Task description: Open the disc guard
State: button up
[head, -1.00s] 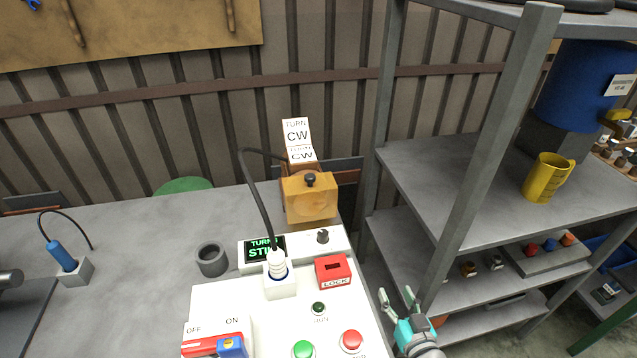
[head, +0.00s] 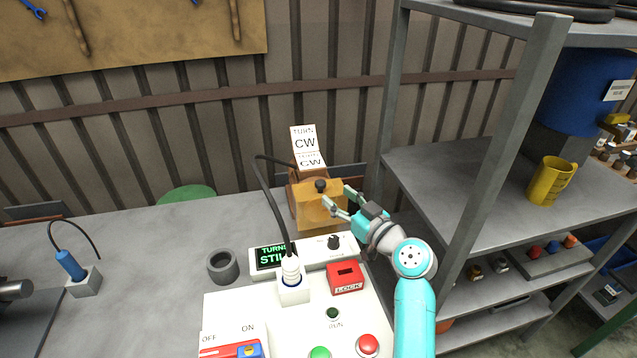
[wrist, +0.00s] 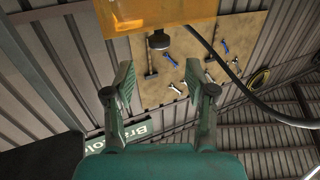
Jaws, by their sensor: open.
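The disc guard (head: 316,213) is an amber, see-through cover at the far end of the control panel, with a black knob (head: 320,186) on its upper part. It looks closed. My gripper (head: 342,196) is open and empty just right of the knob, with its fingers pointing toward it. In the wrist view the guard (wrist: 160,12) fills the top, and the knob (wrist: 159,40) hangs just beyond and between the open fingertips of my gripper (wrist: 160,76). The fingers look apart from the knob.
A white panel holds a red LOCK block (head: 345,279), buttons, a plug with a black cable (head: 268,200) and a screen. A grey ring (head: 222,266) sits left of it. A "CW" card (head: 305,145) stands behind the guard. A shelf post (head: 497,165) rises at right.

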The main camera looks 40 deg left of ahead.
aim_at(324, 185)
jog(key=x, duration=0.8)
jog(key=shift+f, duration=0.1)
grip_shut()
